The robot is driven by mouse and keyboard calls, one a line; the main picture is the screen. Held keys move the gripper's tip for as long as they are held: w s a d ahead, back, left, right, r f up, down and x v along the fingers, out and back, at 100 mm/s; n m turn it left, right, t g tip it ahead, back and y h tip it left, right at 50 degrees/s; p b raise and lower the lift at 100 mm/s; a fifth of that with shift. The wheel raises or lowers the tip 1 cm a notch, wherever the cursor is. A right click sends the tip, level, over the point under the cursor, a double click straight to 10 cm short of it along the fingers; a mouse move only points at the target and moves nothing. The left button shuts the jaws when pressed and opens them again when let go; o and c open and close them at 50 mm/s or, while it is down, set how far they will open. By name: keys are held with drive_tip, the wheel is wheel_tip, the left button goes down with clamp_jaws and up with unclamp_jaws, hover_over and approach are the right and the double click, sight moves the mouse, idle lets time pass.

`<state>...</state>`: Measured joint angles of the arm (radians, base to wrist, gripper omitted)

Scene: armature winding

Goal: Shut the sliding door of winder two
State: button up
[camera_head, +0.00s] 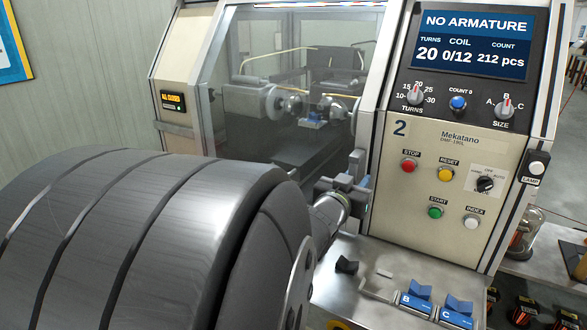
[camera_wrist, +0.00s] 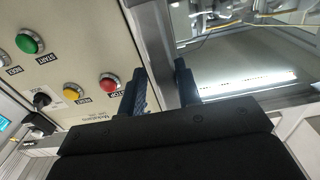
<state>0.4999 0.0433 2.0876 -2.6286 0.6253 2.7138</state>
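Winder two (camera_head: 400,128) has a front window with a clear, tinted panel (camera_head: 235,125), which I take to be its sliding door. Coil holders and a small blue part show behind it. I cannot tell how far the door is open. My gripper (camera_head: 350,185) is at the right side of the window, beside the control panel, partly hidden by my arm. In the wrist view my gripper (camera_wrist: 164,90) has its two dark blue fingers apart, with a grey upright bar (camera_wrist: 153,45) showing between them. I cannot tell whether they touch it.
The control panel has red stop (camera_head: 408,165), yellow reset (camera_head: 446,174) and green start (camera_head: 436,213) buttons close to my gripper. The display (camera_head: 473,42) reads "NO ARMATURE". Blue holders marked B (camera_head: 416,300) and C (camera_head: 456,313) stand on the ledge below.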

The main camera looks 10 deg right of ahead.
drive_tip(key=shift+o, duration=0.7)
drive_tip(key=shift+a, duration=0.1)
drive_tip(key=v, duration=0.7)
drive_tip(key=shift+s+a+r, duration=0.1)
drive_tip(key=x, duration=0.7)
drive_tip(key=shift+w, duration=0.35)
drive_tip(key=shift+w+a, duration=0.45)
drive_tip(key=shift+a, duration=0.05)
